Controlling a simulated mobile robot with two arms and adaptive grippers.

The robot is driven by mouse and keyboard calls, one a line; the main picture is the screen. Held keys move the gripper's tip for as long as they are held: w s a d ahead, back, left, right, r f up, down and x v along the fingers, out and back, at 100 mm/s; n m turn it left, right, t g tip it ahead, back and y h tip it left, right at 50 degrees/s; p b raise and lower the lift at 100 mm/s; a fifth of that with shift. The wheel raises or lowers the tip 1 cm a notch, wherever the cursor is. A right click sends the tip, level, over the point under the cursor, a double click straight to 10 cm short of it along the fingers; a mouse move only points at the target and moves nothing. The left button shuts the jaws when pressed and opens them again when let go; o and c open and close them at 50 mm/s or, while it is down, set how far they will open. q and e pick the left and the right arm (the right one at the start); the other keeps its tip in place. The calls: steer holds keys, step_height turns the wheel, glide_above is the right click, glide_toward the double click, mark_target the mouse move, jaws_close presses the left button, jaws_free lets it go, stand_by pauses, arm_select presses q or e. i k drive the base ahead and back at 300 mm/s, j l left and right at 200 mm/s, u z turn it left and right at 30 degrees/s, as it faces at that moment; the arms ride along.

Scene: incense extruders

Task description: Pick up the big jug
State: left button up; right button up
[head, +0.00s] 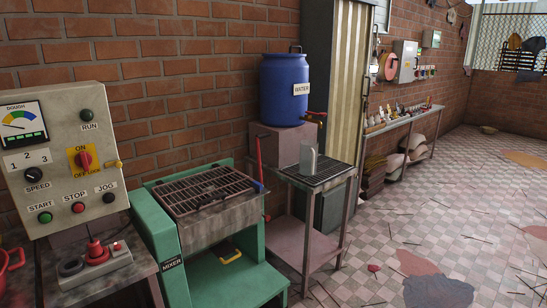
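Neither of my grippers is in the head view.
A green mixer (228,265) with a grated top is left of the stand. A control panel (60,160) and a red pot (8,262) are further left. A bench with tools (405,118) runs along the brick wall. The tiled floor at right is mostly open, with thin sticks scattered on it.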

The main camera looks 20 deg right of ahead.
mark_target(309, 154)
steer(key=i+l+u, duration=0.15)
steer(key=l, duration=0.2)
steer(key=i+l+u, duration=0.25)
steer(key=i+l, duration=0.2)
steer(key=l, duration=0.3)
steer(key=i+l+u, duration=0.15)
steer(key=l, duration=0.25)
steer(key=i+l+u, duration=0.15)
steer(key=l, duration=0.25)
